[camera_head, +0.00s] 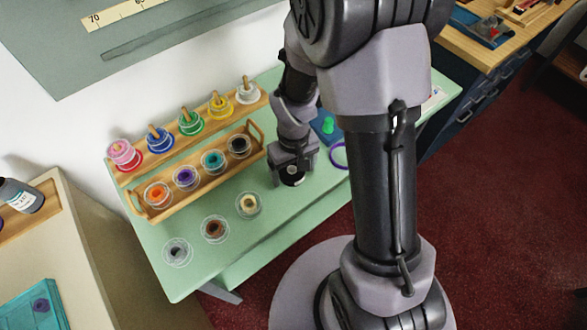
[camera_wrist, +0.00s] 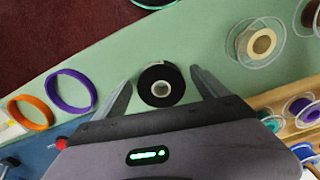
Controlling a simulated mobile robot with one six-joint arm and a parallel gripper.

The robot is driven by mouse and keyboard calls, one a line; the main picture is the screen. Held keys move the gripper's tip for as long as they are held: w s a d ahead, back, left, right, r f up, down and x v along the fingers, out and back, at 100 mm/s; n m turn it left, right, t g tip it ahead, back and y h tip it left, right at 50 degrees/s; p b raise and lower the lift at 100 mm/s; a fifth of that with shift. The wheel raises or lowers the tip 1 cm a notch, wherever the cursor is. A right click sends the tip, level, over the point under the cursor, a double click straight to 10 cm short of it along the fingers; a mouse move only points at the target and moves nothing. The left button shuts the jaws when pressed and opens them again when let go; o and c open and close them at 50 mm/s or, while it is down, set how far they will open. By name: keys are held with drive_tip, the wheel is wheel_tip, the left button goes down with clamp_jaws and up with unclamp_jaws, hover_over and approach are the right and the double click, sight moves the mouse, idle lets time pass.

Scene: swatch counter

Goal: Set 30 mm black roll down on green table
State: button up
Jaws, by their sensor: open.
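The black roll (camera_wrist: 160,73), a ring of black around a white core, lies flat on the green table (camera_wrist: 215,30) in the wrist view. My gripper (camera_wrist: 161,78) is open, with one finger on each side of the roll and a visible gap on both sides. In the head view my gripper (camera_head: 291,179) is low over the green table (camera_head: 286,212), to the right of the wooden tray. The roll (camera_head: 292,181) shows there only in part, at the fingers.
A wooden tray (camera_head: 140,210) of spools and a rack of coloured spools stand left of my gripper. Several clear-flanged spools (camera_head: 215,229) lie in front of the tray. Purple (camera_wrist: 71,91) and orange (camera_wrist: 30,112) rings lie nearby. Bare green table surrounds the roll.

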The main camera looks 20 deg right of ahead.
wheel_tip(320, 180, up, 13)
drive_tip(key=p, duration=0.5)
wheel_tip(320, 180, up, 8)
drive_tip(key=m+t, duration=0.2)
hover_over(293, 172)
drive_tip(key=s+a, duration=0.1)
drive_tip(key=s, duration=0.1)
drive_tip(key=s+a+r+m+t+y, duration=0.2)
drive_tip(key=s+a+r+m+t, duration=0.1)
drive_tip(key=s+r, duration=0.7)
drive_tip(key=shift+s+r+m+t, duration=0.2)
drive_tip(key=shift+r+m+t, duration=0.2)
drive_tip(key=shift+m, duration=0.1)
